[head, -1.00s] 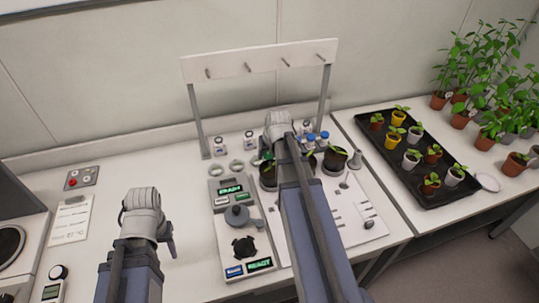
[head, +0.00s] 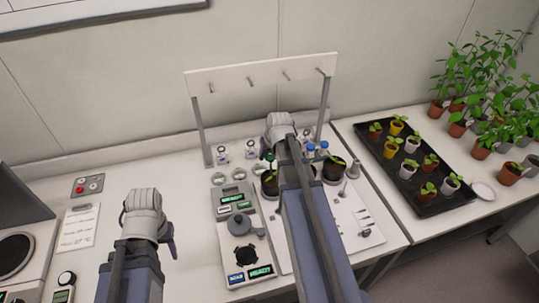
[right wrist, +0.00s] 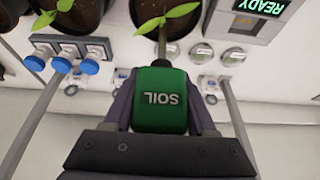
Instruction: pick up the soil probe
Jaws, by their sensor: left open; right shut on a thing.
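The soil probe (right wrist: 162,100) shows in the right wrist view as a green block with the word SOIL, upside down in the picture. My right gripper (right wrist: 160,108) is shut on it, with a dark finger on each side.
A peg rack (head: 260,75) stands at the back. Potted seedlings (head: 334,168), blue-capped bottles (head: 310,150) and a grey device with a READY display (head: 260,271) surround my right arm. A black tray (head: 432,208) of seedlings is at right.

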